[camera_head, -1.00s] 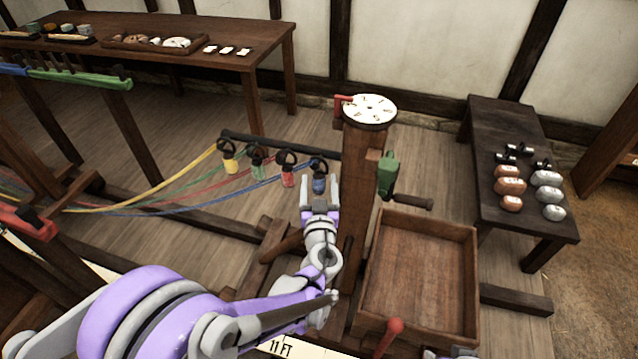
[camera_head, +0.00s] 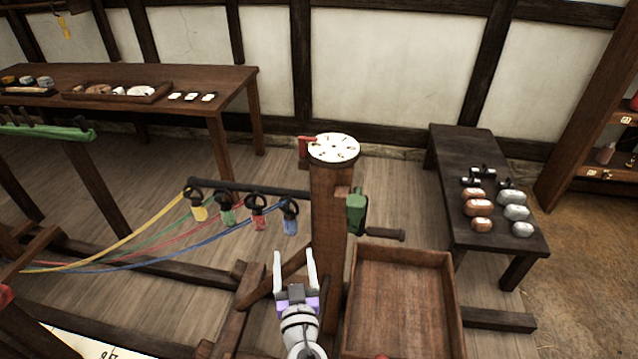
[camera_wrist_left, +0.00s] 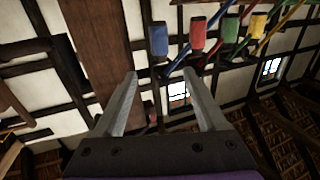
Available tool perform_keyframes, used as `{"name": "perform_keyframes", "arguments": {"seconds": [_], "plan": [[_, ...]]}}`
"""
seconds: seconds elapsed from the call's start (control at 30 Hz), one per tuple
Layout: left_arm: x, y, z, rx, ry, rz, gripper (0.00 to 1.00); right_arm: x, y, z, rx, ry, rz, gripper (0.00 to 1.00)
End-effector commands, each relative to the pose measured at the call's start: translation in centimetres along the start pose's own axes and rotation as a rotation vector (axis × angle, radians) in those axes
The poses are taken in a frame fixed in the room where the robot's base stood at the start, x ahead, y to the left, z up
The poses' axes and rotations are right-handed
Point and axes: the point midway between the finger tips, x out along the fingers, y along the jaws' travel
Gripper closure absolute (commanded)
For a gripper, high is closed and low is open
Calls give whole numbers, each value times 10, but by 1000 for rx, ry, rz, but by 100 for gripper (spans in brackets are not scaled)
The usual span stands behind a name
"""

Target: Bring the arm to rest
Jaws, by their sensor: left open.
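My left gripper (camera_head: 295,268) is in the lower middle of the head view, pointing up, with its two fingers apart and nothing between them. It is below and apart from the blue bobbin (camera_head: 290,218), in front of the wooden post (camera_head: 328,225). In the left wrist view the open fingers (camera_wrist_left: 160,95) show with empty space between them. The blue bobbin (camera_wrist_left: 158,39) and red bobbin (camera_wrist_left: 198,34) hang beyond the fingertips. My right gripper is not in view.
Yellow (camera_head: 198,208), green (camera_head: 226,210) and red (camera_head: 257,213) bobbins hang with their strands from a dark bar (camera_head: 250,188). The post carries a numbered disc (camera_head: 334,148) and a green crank box (camera_head: 357,211). An empty wooden crate (camera_head: 400,300) stands right. A dark bench (camera_head: 450,160) holds weights.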

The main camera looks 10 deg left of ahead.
Motion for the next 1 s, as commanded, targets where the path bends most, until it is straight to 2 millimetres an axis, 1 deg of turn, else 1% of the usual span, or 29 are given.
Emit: {"name": "perform_keyframes", "arguments": {"seconds": [0.13, 0.17, 0.23, 0.27, 0.33, 0.43, 0.5, 0.57, 0.6, 0.67, 0.7, 0.77, 0.8, 0.9, 1.0], "plan": [[0, -3, -1, 3, -8, -8, 26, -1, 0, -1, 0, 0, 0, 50], [1, -7, -2, 6, -17, -17, 26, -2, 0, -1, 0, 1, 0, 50], [1, -20, -4, 23, -55, -53, 26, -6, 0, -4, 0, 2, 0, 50], [1, -29, -5, 32, -82, -73, 26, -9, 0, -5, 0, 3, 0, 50], [-2, -52, -6, 63, -167, -128, 26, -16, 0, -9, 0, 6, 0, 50], [-14, -89, -5, 115, -334, -196, 26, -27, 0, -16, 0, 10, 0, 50], [-28, -110, -2, 145, -466, -217, 26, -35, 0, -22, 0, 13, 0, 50], [-43, -123, 1, 165, -579, -216, 26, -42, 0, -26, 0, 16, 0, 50], [-54, -129, 2, 176, -652, -202, 26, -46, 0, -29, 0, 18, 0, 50], [-72, -134, 4, 186, -758, -168, 26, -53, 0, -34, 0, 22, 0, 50], [-85, -136, 4, 189, -823, -135, 26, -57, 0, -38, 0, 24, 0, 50], [-103, -134, 3, 188, -909, -73, 26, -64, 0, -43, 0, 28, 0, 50], [-114, -132, 2, 184, -956, -28, 26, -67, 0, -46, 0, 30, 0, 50], [-138, -122, -3, 173, -1036, 86, 26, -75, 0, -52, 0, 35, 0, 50], [-154, -112, -9, 159, -1074, 177, 26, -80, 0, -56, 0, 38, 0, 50]]}}
